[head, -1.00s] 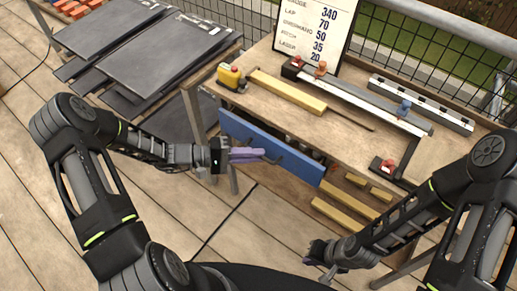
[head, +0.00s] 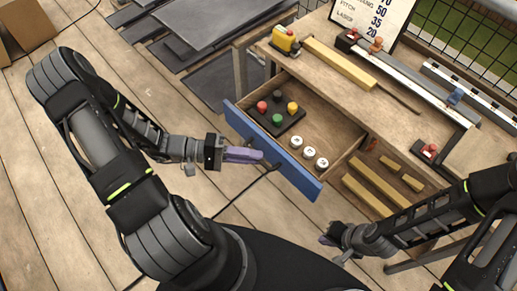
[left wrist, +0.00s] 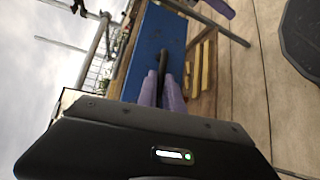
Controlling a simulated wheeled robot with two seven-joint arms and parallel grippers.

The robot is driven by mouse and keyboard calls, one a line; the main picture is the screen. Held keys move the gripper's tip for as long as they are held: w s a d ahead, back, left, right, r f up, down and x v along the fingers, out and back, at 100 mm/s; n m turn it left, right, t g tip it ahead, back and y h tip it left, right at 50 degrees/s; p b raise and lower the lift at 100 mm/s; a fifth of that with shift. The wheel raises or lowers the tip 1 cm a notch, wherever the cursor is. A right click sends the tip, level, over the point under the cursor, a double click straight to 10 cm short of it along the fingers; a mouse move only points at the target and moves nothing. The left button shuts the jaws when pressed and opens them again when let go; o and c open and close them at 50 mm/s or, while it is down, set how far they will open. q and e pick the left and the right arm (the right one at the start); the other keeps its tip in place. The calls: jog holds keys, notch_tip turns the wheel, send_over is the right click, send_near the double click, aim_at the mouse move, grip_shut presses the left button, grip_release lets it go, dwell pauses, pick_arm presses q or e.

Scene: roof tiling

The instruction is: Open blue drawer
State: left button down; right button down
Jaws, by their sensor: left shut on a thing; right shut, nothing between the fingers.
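The blue drawer (head: 268,148) is pulled out from the wooden workbench (head: 372,115). Its inside shows a black tray (head: 277,122) with red, yellow, green and dark knobs, and three white round pieces (head: 309,152). My left gripper (head: 258,156) is at the drawer's front, its purple fingers shut on the dark handle (head: 276,168). In the left wrist view the fingers (left wrist: 163,88) close around the black handle (left wrist: 163,62) against the blue front (left wrist: 148,42). My right gripper (head: 325,240) is shut and empty, low at the right, apart from the drawer.
On the bench top lie a yellow tape-like tool (head: 285,41), a wooden strip (head: 340,63) and a long metal rail (head: 410,85). Wooden bars (head: 372,182) lie on a lower shelf. Dark slates (head: 215,35) are stacked at the back left. Deck floor (head: 60,190) is clear at left.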

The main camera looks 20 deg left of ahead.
pick_arm(q)
jog(key=c, duration=1.5)
grip_release()
jog(key=b+v, duration=0.1)
jog(key=v, duration=0.7)
jog(key=shift+f, duration=0.1)
